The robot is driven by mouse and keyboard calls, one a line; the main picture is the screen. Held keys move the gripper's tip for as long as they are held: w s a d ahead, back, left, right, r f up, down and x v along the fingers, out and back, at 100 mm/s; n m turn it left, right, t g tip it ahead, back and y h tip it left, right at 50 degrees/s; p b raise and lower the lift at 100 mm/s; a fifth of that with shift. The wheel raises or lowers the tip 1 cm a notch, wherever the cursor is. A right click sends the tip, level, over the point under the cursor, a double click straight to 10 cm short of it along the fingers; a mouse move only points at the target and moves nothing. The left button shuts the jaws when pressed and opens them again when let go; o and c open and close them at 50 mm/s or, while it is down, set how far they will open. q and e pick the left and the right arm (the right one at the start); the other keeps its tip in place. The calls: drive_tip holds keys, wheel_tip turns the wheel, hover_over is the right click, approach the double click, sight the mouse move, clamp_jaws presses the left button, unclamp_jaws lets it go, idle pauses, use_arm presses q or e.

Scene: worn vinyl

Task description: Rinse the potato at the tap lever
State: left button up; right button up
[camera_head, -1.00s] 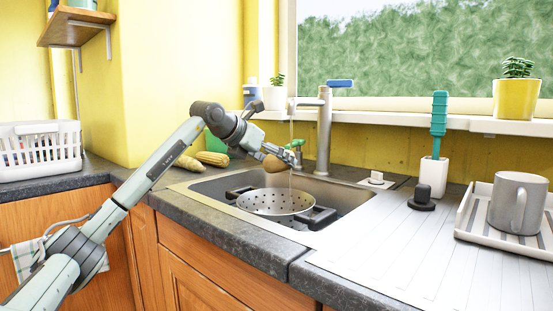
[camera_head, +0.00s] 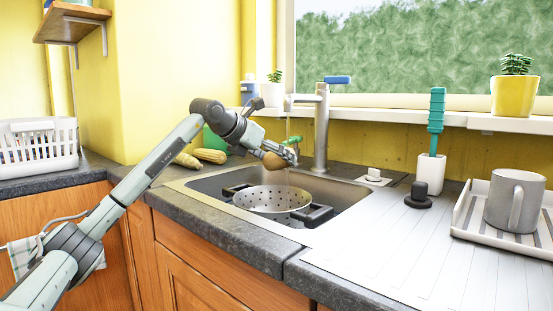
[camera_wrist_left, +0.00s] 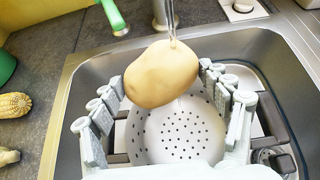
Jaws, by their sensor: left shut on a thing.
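The brown potato (camera_head: 275,161) is held by my left gripper (camera_head: 284,155) above the sink; it also shows in the left wrist view (camera_wrist_left: 172,74). The left gripper's fingers (camera_wrist_left: 170,100) stand on both sides of the potato. A thin stream of water (camera_wrist_left: 170,18) meets the potato's upper edge in the left wrist view. The grey tap (camera_head: 321,130) stands behind the sink with its blue lever (camera_head: 338,80) on top. My right gripper is not in view.
A perforated colander (camera_head: 272,199) sits in the sink (camera_head: 345,197) below the potato. Corn cobs (camera_head: 210,156) lie to the left. The drainboard (camera_head: 390,250) is mostly clear.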

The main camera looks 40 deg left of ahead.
use_arm(q)
drive_tip(key=shift+d, duration=0.25)
drive_tip(key=shift+a, duration=0.2)
drive_tip(key=shift+a, duration=0.45)
drive_tip(key=shift+d, duration=0.25)
drive_tip(key=shift+d+p, duration=0.3)
drive_tip(key=shift+d, duration=0.1)
drive_tip(key=shift+s+a+f+b, duration=0.1)
drive_tip(key=shift+s+b, duration=0.35)
drive_tip(key=s+b, duration=0.4)
drive_tip(key=s, duration=0.3)
drive_tip(key=shift+b, duration=0.4)
